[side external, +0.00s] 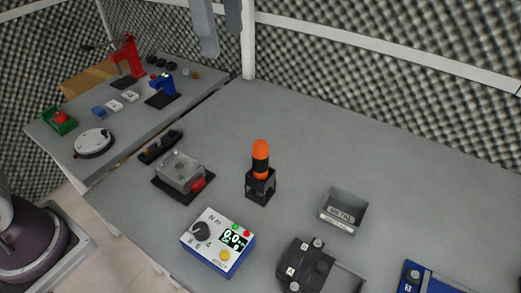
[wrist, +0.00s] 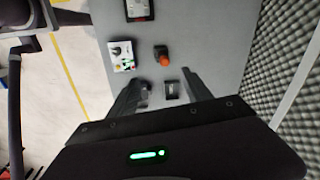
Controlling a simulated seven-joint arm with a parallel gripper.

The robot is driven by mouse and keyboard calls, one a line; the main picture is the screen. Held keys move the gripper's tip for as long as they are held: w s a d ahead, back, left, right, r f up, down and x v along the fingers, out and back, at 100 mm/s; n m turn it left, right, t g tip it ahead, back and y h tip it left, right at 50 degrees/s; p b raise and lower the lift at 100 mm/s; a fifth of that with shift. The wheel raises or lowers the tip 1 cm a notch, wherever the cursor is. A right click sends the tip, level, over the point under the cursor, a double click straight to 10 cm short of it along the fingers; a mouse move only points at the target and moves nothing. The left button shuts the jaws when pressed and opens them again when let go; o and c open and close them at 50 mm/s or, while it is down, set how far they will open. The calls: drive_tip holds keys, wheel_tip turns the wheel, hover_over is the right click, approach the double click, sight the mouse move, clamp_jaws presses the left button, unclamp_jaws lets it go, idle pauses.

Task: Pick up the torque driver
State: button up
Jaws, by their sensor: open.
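In the wrist view the torque driver (wrist: 163,58) is a small orange shape beyond the fingertips. My gripper (wrist: 163,77) is open and empty, its two dark fingers spread apart. In the side view two grey fingers of my gripper (side external: 222,43) hang at the top edge, well apart from the driver. The driver's lower end is hidden in the holder.
A blue-and-white control box (side external: 218,241), a clear-lidded box (side external: 181,171), a METAL bin (side external: 343,212) and a dark device (side external: 304,266) surround the holder. A second table (side external: 130,125) with several tools stands at left. Foam walls border the back. The table behind the driver is clear.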

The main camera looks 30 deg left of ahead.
sight(260, 162)
drive_tip(key=w+d+f+m+g, duration=0.1)
drive_tip(key=w+d+f+m, duration=0.3)
drive_tip(key=f, duration=0.1)
wheel_tip(260, 162, down, 26)
drive_tip(key=shift+r, duration=0.1)
clamp_jaws()
